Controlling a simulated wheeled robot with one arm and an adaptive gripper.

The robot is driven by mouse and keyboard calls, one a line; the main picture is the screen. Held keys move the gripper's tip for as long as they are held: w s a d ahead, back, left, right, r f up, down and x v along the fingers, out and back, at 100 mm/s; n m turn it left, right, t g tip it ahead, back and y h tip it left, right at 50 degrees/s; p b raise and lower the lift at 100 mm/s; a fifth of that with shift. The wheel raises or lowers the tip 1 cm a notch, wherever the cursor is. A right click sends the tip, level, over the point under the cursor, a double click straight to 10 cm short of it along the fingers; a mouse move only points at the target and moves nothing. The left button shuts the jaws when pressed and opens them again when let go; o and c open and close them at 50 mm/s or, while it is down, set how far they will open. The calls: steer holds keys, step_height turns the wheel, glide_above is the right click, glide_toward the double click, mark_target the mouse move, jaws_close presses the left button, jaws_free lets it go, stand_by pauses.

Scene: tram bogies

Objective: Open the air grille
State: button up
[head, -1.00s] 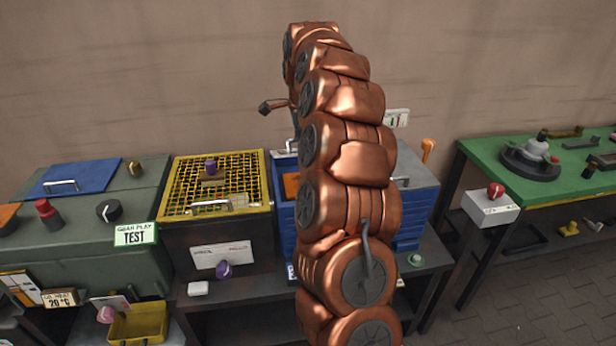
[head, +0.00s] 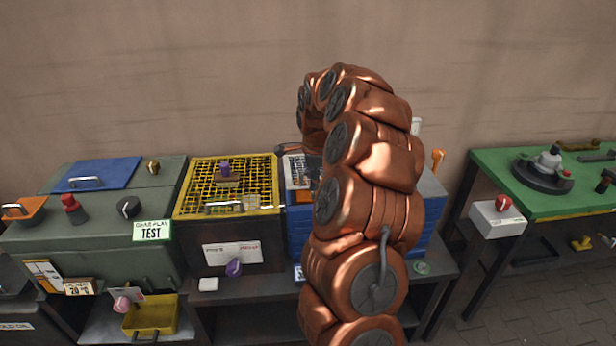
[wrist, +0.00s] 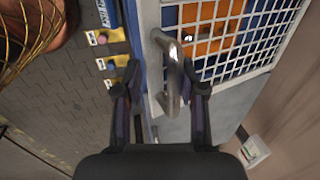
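In the wrist view, a light grey-framed mesh grille (wrist: 228,12) covers a blue box with orange parts inside. A curved metal handle (wrist: 171,66) is at the edge of its frame. My gripper (wrist: 160,90) is open, with one finger on each side of the handle. I cannot tell whether either finger touches it. In the head view, part of the grille (head: 294,172) shows on top of the blue box (head: 299,232), and my arm hides the rest. The grille looks shut.
A yellow mesh cover (head: 228,184) with a handle is on the dark box to the left. A green cabinet (head: 95,225) stands farther left, and a green table (head: 500,185) on the right. Small knobs and labels (wrist: 105,64) line the blue box's front.

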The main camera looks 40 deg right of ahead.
steer(key=shift+f, duration=0.1)
steer(key=shift+a, duration=0.15)
steer(key=shift+r, duration=0.35)
step_height(320, 180, up, 8)
steer(key=shift+d+r, duration=0.15)
steer(key=shift+d, duration=0.05)
stand_by(1.1)
steer(key=shift+w+b, duration=0.1)
steer(key=shift+b, duration=0.5)
